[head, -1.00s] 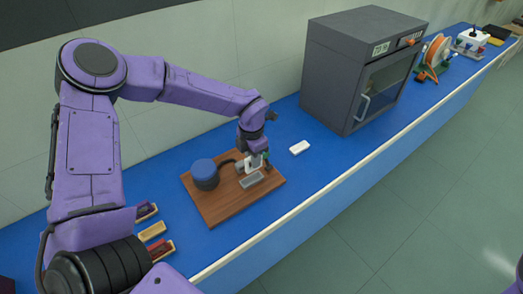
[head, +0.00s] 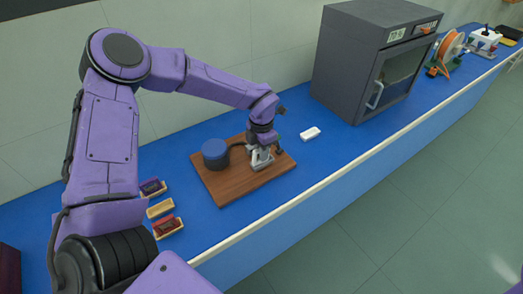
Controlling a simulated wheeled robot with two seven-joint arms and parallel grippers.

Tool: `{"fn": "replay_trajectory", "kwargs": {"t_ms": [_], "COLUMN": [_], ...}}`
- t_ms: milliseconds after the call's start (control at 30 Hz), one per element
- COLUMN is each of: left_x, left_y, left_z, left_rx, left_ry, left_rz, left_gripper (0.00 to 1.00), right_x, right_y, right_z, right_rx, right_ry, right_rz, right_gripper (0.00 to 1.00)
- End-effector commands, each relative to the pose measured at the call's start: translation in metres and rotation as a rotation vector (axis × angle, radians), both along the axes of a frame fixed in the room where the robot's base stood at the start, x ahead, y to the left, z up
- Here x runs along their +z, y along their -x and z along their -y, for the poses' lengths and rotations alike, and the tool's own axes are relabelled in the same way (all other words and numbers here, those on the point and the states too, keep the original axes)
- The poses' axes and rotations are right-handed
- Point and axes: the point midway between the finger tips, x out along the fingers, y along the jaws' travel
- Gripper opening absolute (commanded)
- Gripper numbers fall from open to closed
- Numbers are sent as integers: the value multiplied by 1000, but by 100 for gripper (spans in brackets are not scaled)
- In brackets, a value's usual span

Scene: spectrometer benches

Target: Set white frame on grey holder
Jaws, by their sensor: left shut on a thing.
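My left gripper (head: 262,148) points down over the wooden board, shut on the small white frame (head: 257,156). The frame is mostly hidden by the fingers. The grey holder (head: 262,164) is on the board directly under the gripper and only partly shows. The frame is at the holder, but I cannot tell whether it is seated or just above it. My right gripper is out of view.
A blue-topped dark cylinder (head: 215,153) stands on the wooden board (head: 228,187), left of the gripper. A white block (head: 310,133) lies to the right. Small trays (head: 160,208) lie front left. A grey oven-like cabinet (head: 365,60) stands further right.

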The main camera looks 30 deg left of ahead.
Motion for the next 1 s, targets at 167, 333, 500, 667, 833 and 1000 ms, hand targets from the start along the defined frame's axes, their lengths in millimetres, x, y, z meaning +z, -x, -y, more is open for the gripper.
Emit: {"fn": "replay_trajectory", "kwargs": {"t_ms": [167, 333, 500, 667, 833, 1000], "left_x": [-3, -2, -1, -1, -1, -1], "left_y": [-2, -7, -8, -8, -8, -7], "left_z": [1, 3, 3, 3, 3, 3], "left_rx": [-3, -2, -2, -1, -1, -1], "left_ry": [0, 0, 0, 0, 0, 1], "left_rz": [-1, -1, 0, 0, 1, 1], "left_gripper": [0, 0, 0, 0, 0, 0], "right_x": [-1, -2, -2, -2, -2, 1], "right_y": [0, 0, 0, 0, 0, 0], "right_z": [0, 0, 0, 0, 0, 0], "right_rx": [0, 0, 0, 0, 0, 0], "right_ry": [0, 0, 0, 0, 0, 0], "right_rz": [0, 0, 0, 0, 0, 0], "right_gripper": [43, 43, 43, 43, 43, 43]}}
